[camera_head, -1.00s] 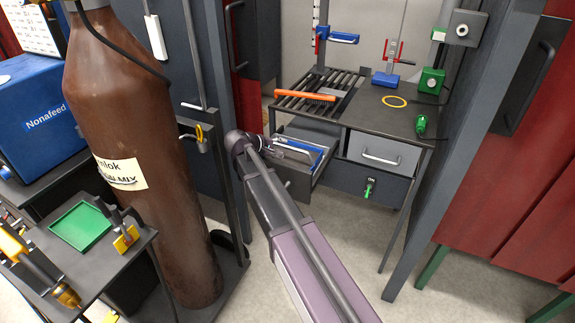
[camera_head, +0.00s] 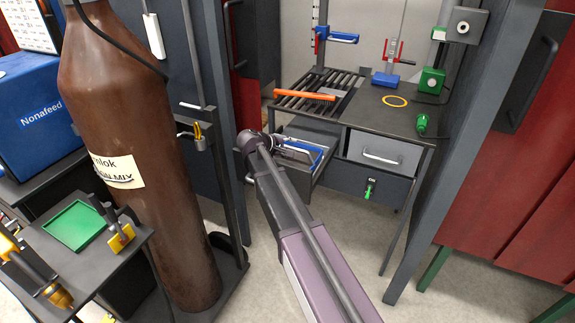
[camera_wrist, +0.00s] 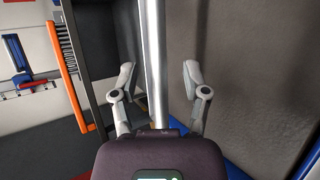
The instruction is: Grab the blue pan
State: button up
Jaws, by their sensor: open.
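An open dark drawer (camera_head: 292,182) sticks out from under the slatted left part of the workbench (camera_head: 385,118). A blue-edged thing (camera_head: 318,158) lies in it, partly covered by my gripper; I cannot tell for sure that it is the blue pan. My gripper (camera_head: 296,149) is over the drawer in the head view. In the wrist view my gripper (camera_wrist: 157,78) has its two fingers apart, with a pale metal bar (camera_wrist: 153,40) running between them. Whether the fingers touch the bar cannot be told. Blue edges (camera_wrist: 238,170) show at the lower right there.
An orange brush (camera_head: 306,96) lies on the slats, and it also shows in the wrist view (camera_wrist: 67,75). A brown gas cylinder (camera_head: 130,220) and a small cart with a green tray (camera_head: 75,224) stand at left. A grey post (camera_head: 460,110) bounds the right side.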

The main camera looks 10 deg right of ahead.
dwell(0.4)
grip_shut()
jog(key=shift+r, duration=0.15)
notch_tip(320, 180, up, 10)
jog(key=p, duration=1)
dwell(0.8)
